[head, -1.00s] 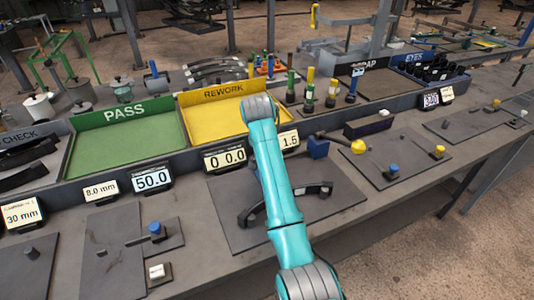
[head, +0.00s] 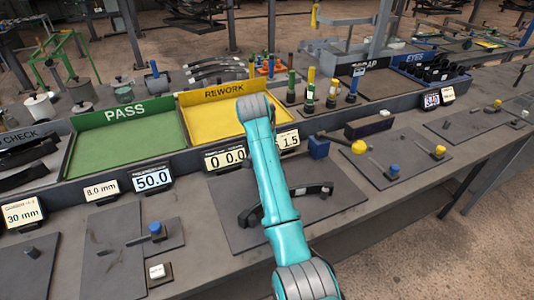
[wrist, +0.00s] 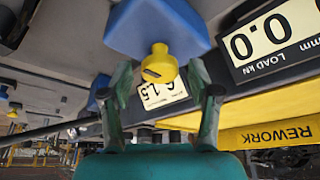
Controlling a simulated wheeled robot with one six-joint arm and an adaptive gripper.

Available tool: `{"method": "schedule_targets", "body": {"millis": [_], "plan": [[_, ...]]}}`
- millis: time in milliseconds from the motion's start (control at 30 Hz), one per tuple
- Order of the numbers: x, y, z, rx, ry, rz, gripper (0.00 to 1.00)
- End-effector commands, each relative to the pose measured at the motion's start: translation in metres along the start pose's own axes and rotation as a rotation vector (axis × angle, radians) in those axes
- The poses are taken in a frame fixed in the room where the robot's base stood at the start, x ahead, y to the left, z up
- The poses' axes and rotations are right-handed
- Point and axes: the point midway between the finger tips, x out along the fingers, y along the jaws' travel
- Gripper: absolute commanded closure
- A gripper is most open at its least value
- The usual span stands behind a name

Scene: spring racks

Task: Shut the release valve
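A yellow knob with a dark slot (wrist: 159,64), which I take to be the release valve, sits against a blue block (wrist: 158,25) in the wrist view. My gripper (wrist: 160,68) has its two fingers apart, one on each side of the knob, with gaps visible; it looks open and I see no clear contact. In the head view the blue block (head: 318,147) stands just right of my teal arm, behind the grey plate. The knob and my gripper are hidden behind the arm there.
Load displays (head: 226,158) stand close to the left of the blue block. A yellow ball handle (head: 358,147) lies to its right. A dark curved spring leaf (head: 318,189) rests on the plate below my arm. The yellow REWORK tray (head: 205,125) is behind.

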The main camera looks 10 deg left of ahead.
Motion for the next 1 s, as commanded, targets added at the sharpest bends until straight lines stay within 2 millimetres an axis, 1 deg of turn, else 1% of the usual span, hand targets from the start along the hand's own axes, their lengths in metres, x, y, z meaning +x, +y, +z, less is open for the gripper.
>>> {"method": "schedule_targets", "body": {"millis": [233,367,467,800,900,1000], "plan": [[0.000,0.000,0.000,0.000,0.001,0.000,0.37],[-0.007,0.000,-0.001,-0.001,0.002,-0.001,0.37],[-0.019,-0.001,-0.001,0.000,0.003,-0.002,0.37],[-0.085,-0.001,-0.001,-0.001,0.003,-0.002,0.37],[-0.101,-0.001,-0.001,-0.001,0.002,-0.002,0.37],[-0.111,-0.001,-0.001,0.000,0.002,-0.002,0.37]]}}
